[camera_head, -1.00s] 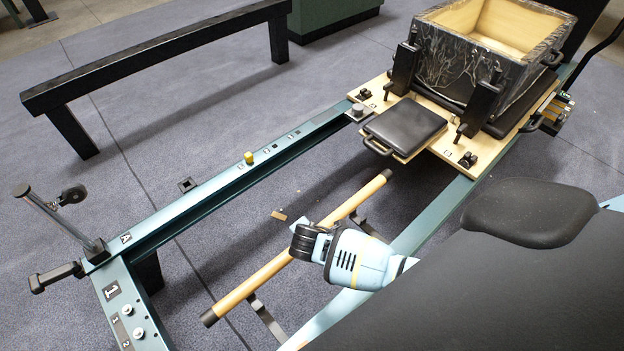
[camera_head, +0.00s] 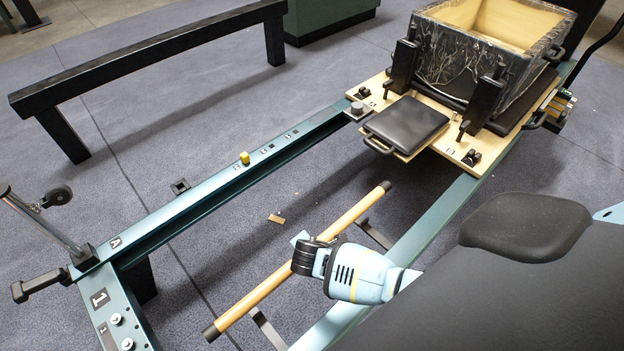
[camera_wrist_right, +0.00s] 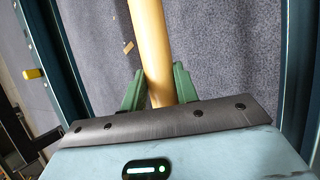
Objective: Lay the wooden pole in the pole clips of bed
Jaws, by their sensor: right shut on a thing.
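The wooden pole (camera_head: 262,287) has dark end caps and runs diagonally through the open frame of the bed (camera_head: 190,212), alongside its near rail. My right gripper (camera_head: 301,243) is shut around it near the middle. In the right wrist view the pole (camera_wrist_right: 149,40) passes between the two green fingers (camera_wrist_right: 158,88). Two dark brackets, a lower one (camera_head: 268,330) and an upper one (camera_head: 375,235), reach from the near rail toward the pole. They may be the pole clips; I cannot tell whether the pole touches them. My left gripper is not in view.
The wooden carriage (camera_head: 455,135) with a black pad (camera_head: 407,124) and a wrapped box (camera_head: 470,65) stands at the upper right. A yellow peg (camera_head: 245,158) is on the far rail. A black beam (camera_head: 150,55) stands behind. A small tan piece (camera_head: 276,218) lies on the floor.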

